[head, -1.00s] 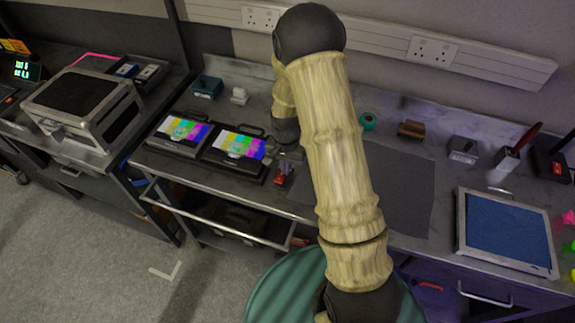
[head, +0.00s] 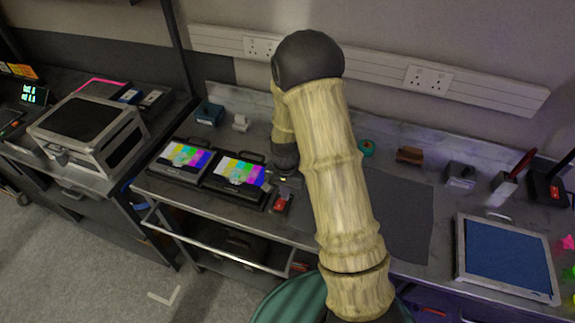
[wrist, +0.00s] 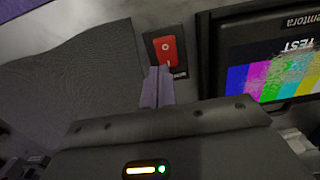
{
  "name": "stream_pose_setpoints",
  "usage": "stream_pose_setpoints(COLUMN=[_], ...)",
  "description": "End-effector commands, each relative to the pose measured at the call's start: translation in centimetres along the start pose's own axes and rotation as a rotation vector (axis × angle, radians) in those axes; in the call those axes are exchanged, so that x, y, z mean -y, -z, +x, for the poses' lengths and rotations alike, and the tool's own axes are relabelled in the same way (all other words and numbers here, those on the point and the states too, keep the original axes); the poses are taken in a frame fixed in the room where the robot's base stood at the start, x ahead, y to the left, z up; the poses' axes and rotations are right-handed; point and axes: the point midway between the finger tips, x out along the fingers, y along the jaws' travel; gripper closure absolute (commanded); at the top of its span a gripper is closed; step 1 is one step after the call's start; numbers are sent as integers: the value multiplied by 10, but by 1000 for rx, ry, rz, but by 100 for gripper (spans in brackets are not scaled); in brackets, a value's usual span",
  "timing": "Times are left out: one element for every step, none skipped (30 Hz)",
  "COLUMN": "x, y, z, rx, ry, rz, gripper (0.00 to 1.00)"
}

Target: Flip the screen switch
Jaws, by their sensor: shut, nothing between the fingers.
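The screen switch is a small unit with a red rocker (wrist: 166,51) on a dark base, right at the tips of my gripper (wrist: 157,70) in the wrist view. In the head view the red switch (head: 280,203) lies on the bench just right of the nearer screen. My gripper is shut with nothing between its fingers. Its tips overlap the switch's lower edge in the wrist view; I cannot tell whether they touch. A screen with colour bars and the word TEST (wrist: 277,72) is beside the switch. Both screens show colour bars, the right one (head: 239,173) and the left one (head: 187,155).
A dark mat (head: 405,215) covers the bench right of the switch, partly behind my arm. A blue-topped tray (head: 507,258) lies at the right. A small blue box (head: 209,113) and a teal tape roll (head: 367,148) stand along the back.

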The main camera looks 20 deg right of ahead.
Motion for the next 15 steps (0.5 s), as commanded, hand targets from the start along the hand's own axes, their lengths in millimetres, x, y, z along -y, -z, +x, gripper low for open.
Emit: stream_pose_setpoints(x=[0, 0, 0, -1, -1, -1, 0, 0, 0, -1, -1, 0, 0, 0, 0], y=[1, 2, 2, 3, 3, 4, 5, 6, 8, 8, 9, 10, 11, 12, 13], z=[-12, -15, -20, -23, -27, -32, -32, -34, -40, -45, -49, -56, -61, -67, -74], rx=[-1, -1, -1, -1, -1, -1, -3, -5, -5, -5, -4, -5, -5, -5, -5], ry=[1, 1, 1, 1, 1, 1, 2, 3, 3, 3, 3, 3, 3, 4, 4], rz=[1, 1, 1, 1, 1, 1, 1, 1, 1, 1, 1, 1, 1, 1, 1], gripper=[100, 100, 100, 100, 100, 100, 100, 100, 100, 100, 100, 100, 100, 100, 100])
